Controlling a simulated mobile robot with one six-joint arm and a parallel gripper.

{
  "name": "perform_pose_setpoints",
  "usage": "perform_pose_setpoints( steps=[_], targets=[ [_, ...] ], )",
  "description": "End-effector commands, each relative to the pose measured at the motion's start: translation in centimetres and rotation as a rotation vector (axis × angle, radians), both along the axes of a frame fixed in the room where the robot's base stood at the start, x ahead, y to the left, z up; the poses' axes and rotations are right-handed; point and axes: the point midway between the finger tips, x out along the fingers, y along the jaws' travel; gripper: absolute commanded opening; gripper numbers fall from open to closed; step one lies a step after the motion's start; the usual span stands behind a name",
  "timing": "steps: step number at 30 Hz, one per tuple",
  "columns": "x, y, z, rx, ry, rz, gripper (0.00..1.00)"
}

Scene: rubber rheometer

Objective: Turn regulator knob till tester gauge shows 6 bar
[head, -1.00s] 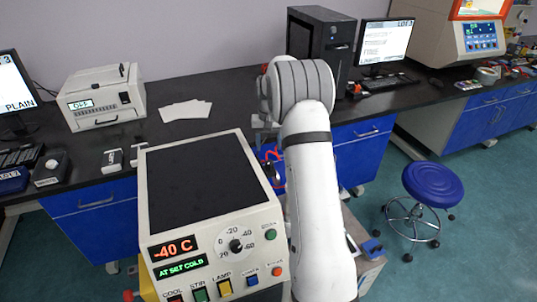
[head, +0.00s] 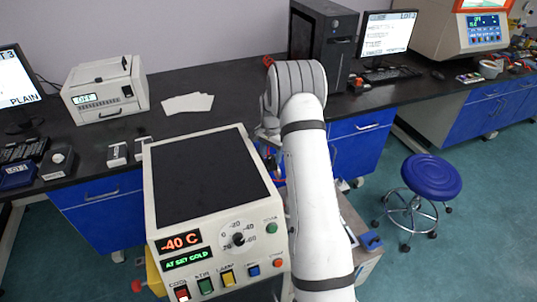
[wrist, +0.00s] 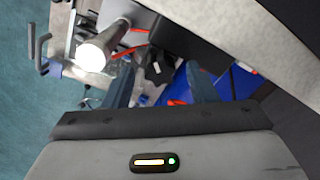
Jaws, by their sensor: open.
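In the wrist view my gripper (wrist: 158,76) is open, with its two dark fingers spread apart. A dark, ridged knob-like part (wrist: 157,62), probably the regulator knob, shows beyond and between the fingertips. No grip on it is visible, and I cannot tell whether a finger touches it. To its left is a metal cylinder with a bright white round end (wrist: 91,57); I cannot tell whether it is the gauge. No pressure reading can be made out in either view. In the head view my arm hides the gripper and most of this area.
Red tubing (wrist: 130,50) runs close around the knob-like part. A cream cold cabinet (head: 210,262) showing -40 C stands in front, left of my arm. A blue stool (head: 431,177) stands on open floor at right. The dark bench (head: 235,100) runs behind.

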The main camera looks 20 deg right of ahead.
Motion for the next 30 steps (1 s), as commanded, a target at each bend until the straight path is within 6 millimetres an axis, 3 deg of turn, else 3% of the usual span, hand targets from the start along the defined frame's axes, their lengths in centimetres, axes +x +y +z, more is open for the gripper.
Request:
perform_pose_setpoints(
  steps=[11, 27, 28, 30],
  targets=[
    [0.0, 0.0, -0.8, 0.0, 0.0, 0.001, 0.52],
    [0.0, 0.0, -0.8, 0.0, 0.0, 0.001, 0.08],
    [0.0, 1.3, -0.8, 0.0, 0.0, 0.006, 0.07],
    [0.0, 0.6, -0.8, 0.001, -0.001, 0.0, 0.08]
  ],
)
